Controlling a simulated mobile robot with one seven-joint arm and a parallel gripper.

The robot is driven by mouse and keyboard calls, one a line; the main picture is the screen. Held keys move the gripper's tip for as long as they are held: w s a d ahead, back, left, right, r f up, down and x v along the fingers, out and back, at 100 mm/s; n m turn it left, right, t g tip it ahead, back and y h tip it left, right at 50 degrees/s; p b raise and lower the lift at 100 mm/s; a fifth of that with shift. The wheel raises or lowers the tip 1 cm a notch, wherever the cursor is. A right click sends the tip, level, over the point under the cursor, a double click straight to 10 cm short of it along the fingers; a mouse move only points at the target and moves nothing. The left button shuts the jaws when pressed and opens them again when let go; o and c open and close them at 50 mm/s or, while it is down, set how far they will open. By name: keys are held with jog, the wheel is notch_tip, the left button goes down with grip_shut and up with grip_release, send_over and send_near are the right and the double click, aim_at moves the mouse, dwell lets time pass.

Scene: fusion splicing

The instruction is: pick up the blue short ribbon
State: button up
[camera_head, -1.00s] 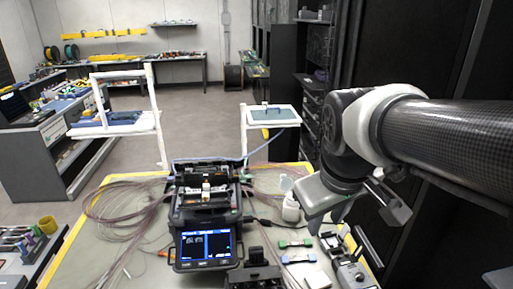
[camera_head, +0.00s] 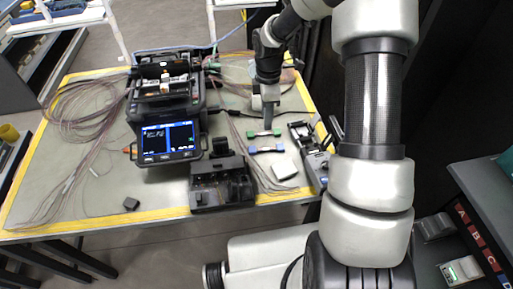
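The blue short ribbon (camera_head: 266,149) appears as a short strip with blue ends, lying on the table right of the splicer. A similar strip with green ends (camera_head: 264,134) lies just behind it. My gripper (camera_head: 268,125) points down just behind the green strip, with the green strip between it and the blue one. I see it from the side and small, so its finger opening is not clear. Nothing blue shows at its fingertips.
The fusion splicer (camera_head: 168,140) with its lit screen stands to the left. A black device (camera_head: 221,188) stands in front, with a white box (camera_head: 284,167) right of it. A grey tool (camera_head: 313,165) stands further right. Loose fibres (camera_head: 75,125) cover the table's left side.

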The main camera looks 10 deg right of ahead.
send_over(266, 149)
notch_tip(266, 149, down, 8)
jog(key=shift+w+a+r, duration=0.1)
jog(key=shift+f, duration=2.9)
grip_shut()
